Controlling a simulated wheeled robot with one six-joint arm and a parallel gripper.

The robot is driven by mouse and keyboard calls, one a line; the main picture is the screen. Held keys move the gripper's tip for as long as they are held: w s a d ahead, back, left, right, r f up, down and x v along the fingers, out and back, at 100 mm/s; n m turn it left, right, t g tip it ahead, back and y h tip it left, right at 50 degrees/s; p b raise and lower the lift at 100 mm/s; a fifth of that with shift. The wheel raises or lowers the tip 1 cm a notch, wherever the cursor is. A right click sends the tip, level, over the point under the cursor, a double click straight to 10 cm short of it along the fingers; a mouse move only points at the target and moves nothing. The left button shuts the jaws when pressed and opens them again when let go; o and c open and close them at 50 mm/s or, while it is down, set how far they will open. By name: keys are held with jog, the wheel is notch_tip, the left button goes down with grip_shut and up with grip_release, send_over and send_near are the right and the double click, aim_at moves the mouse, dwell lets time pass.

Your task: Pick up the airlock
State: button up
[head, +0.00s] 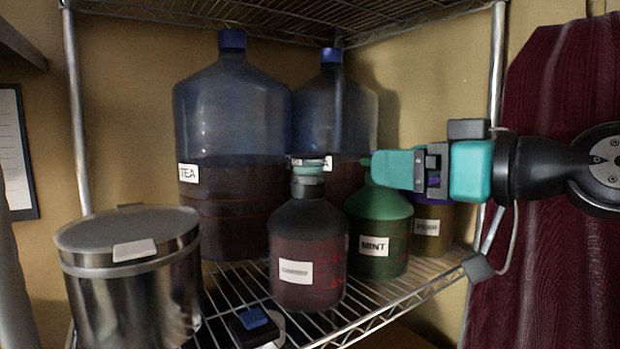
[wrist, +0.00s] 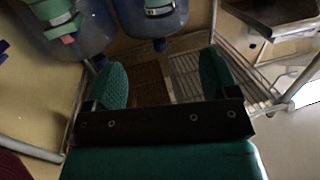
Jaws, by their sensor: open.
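I cannot clearly identify the airlock. A small teal and pale fitting (head: 309,170) sits on the neck of the dark-shouldered bottle (head: 308,225). A small black item with a blue top (head: 254,320) lies on the shelf at the front. My gripper (head: 368,167) comes in from the right, pointing left, in front of the top of the green MINT bottle (head: 378,215), whose neck it hides. In the head view its tips are right of the teal fitting, apart from it. In the wrist view the two teal fingers (wrist: 162,68) are spread, with nothing between them.
Two large blue jugs (head: 232,120) (head: 335,110) stand behind. A steel canister (head: 130,270) is at the left, and a purple-topped container (head: 430,225) is behind my gripper. A wire shelf (head: 385,305) bears them. A metal post (head: 497,70) and dark red cloth (head: 560,90) are at the right.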

aim_at(320, 157)
jog(key=x, duration=0.3)
jog(key=b+x, duration=0.1)
jog(key=x, duration=0.6)
jog(key=shift+w+a+r, duration=0.25)
jog(key=shift+w+a+f, duration=0.1)
jog(key=shift+w+a, duration=0.25)
jog(key=p+x, duration=0.3)
jog(key=x, duration=0.1)
jog(key=shift+w+p, duration=0.15)
jog(key=shift+p, duration=0.2)
jog(key=shift+w+a, duration=0.25)
jog(key=shift+w, duration=0.05)
jog(key=shift+f, duration=0.1)
jog(key=c, duration=1.1)
